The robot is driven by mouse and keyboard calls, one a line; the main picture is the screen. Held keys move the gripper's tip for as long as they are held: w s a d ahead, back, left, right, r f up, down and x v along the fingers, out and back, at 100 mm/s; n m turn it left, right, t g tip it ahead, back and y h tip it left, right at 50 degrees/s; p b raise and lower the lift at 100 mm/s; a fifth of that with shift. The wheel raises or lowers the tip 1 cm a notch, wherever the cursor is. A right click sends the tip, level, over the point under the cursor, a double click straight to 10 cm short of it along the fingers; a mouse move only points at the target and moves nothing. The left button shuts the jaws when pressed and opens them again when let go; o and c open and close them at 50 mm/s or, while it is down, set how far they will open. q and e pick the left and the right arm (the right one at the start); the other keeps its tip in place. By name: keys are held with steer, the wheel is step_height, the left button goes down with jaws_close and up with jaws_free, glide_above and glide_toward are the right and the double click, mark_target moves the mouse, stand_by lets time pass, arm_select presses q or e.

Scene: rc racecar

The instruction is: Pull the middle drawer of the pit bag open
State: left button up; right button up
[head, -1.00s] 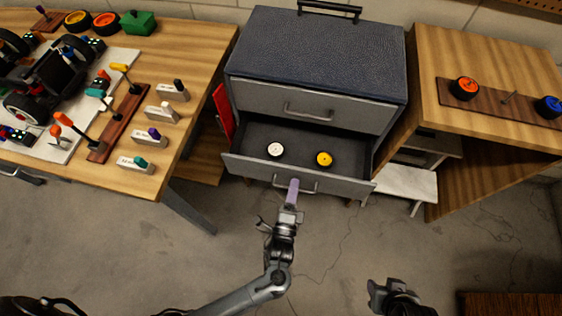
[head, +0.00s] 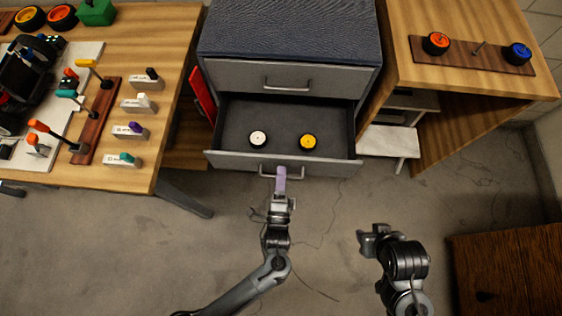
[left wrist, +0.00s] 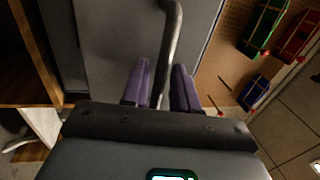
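The grey pit bag (head: 290,32) has a dark textured top. Its upper drawer (head: 322,79) is shut. The drawer below it, the middle drawer (head: 225,159), stands open with a white wheel (head: 257,138) and a yellow wheel (head: 307,142) inside. My left gripper (head: 281,175) is at this drawer's front handle (head: 298,175).
A wooden workbench (head: 165,60) with a car, tools and labelled pieces stands left. A wooden table (head: 465,85) holding an orange wheel (head: 436,44) and a blue wheel (head: 517,53) stands right. A brown wooden cabinet (head: 510,270) is at lower right.

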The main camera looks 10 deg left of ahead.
arm_select(q)
steer(key=s+f, duration=0.2)
steer(key=s, duration=0.8)
steer(key=shift+s+d, duration=0.3)
steer(key=shift+s+f, duration=0.1)
steer(key=shift+f, duration=0.05)
